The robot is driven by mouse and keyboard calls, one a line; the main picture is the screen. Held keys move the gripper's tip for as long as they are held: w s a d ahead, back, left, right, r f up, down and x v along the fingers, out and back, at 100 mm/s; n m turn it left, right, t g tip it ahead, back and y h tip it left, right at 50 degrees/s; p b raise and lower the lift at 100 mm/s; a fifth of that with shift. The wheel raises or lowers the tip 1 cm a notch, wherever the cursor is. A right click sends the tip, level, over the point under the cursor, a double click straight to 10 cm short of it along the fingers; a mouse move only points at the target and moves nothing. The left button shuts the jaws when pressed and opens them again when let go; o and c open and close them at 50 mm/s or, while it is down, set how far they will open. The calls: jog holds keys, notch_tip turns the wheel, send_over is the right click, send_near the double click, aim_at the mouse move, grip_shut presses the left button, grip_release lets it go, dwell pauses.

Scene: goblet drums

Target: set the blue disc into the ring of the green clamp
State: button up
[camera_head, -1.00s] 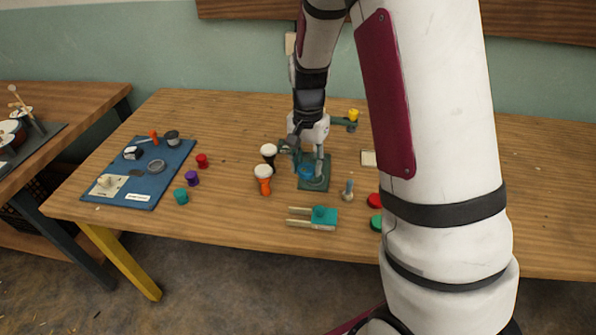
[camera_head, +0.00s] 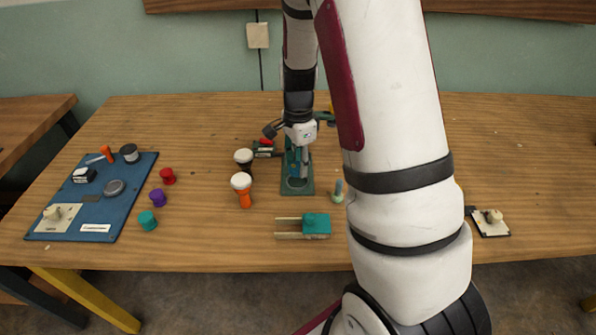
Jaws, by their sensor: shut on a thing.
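My gripper (camera_head: 297,172) points down over the green clamp, shut on the blue disc. The disc is mostly hidden by the fingers; only a little blue (camera_head: 304,169) shows between them. The green clamp (camera_head: 297,191) is a dark green plate on the table, with its round ring at the front part, just below and in front of my fingertips. I cannot tell whether the disc touches the ring.
Two small goblet drums, one black and white (camera_head: 244,160), one orange and white (camera_head: 243,190), stand close left of the clamp. A teal block with wooden prongs (camera_head: 316,225) lies in front. A blue board (camera_head: 95,200) with parts and several coloured knobs lies left. My arm hides the right-middle table.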

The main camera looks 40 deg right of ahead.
aim_at(299, 182)
notch_tip(299, 182, down, 3)
jog(key=shift+f, duration=0.2)
jog(key=shift+s+a+f+b, duration=0.1)
jog(key=shift+s+f+b, duration=0.1)
jog(key=shift+f+b, duration=0.35)
jog(key=o, duration=0.7)
jog(key=shift+c, duration=0.2)
jog(key=shift+o, duration=1.2)
jog(key=shift+f, duration=0.2)
jog(key=shift+w+r, duration=0.1)
jog(key=shift+r, duration=0.05)
